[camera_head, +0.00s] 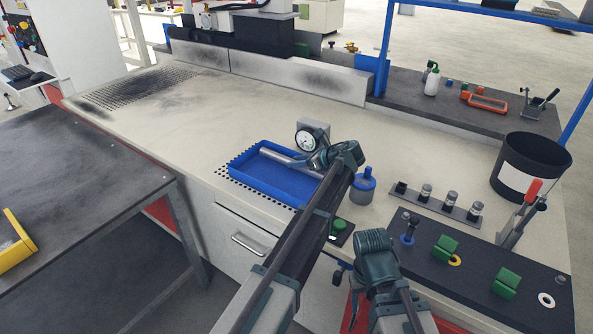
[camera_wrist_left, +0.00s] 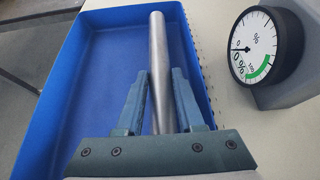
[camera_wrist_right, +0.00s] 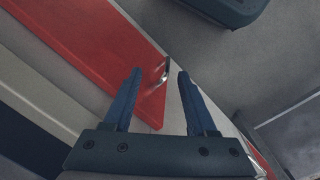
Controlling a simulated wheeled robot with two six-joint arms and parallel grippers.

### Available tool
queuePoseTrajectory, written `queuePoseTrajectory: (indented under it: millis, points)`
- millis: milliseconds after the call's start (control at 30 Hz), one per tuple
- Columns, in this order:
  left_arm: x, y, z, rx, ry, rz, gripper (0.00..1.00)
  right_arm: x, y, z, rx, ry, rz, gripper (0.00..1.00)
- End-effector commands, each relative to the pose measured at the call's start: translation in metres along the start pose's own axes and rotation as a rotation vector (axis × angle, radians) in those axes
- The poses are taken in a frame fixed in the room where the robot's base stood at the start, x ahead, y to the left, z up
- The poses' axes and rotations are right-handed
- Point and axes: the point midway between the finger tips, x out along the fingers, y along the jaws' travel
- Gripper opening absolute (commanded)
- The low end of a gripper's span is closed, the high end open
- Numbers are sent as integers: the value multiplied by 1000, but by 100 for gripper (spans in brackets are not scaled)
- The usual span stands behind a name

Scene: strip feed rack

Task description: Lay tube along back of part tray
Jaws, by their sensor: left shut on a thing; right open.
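A grey metal tube (camera_wrist_left: 158,60) is between the fingers of my left gripper (camera_wrist_left: 160,80), which is shut on it. In the head view the tube (camera_head: 283,156) lies over the back side of the blue part tray (camera_head: 247,180), roughly along its back wall. The tray (camera_wrist_left: 62,75) also shows in the left wrist view, with the tube inside its right-hand edge. I cannot tell whether the tube touches the tray floor. My left gripper (camera_head: 312,163) is partly hidden by its own arm in the head view. My right gripper (camera_wrist_right: 155,85) is open and empty, away from the tray.
A dial gauge (camera_head: 307,140) stands just behind the tray. A blue-capped container (camera_head: 363,187) is to its right. A row of small cylinders (camera_head: 448,205), a black bin (camera_head: 527,165) and a dark fixture plate (camera_head: 480,262) are further right. The bench left of the tray is clear.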

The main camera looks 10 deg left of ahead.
Motion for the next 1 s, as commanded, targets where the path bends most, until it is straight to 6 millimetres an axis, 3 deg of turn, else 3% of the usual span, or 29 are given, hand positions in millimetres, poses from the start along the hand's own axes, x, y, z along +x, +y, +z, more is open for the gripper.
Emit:
queuePoseTrajectory:
  millis: [33, 100, 500, 533, 667, 1000]
  points:
    - [6, 0, -10, 0, -2, 0, 0, 12, -1, -1, 0, 0, 0, 57]
    - [8, 0, -13, 0, -2, 0, 0, 16, -2, -1, 0, 0, 0, 57]
    - [8, 0, -15, 0, -2, 0, 0, 17, -2, -1, 0, 0, 0, 57]
    - [8, 0, -14, 0, 0, 0, 41, 16, -2, -1, 0, 0, 0, 57]
    - [8, 0, -14, 0, 0, 0, 64, 16, -2, -1, 0, 0, 0, 57]
    - [7, 0, -13, 0, 0, 0, 67, 15, -1, -1, 0, 0, 0, 57]
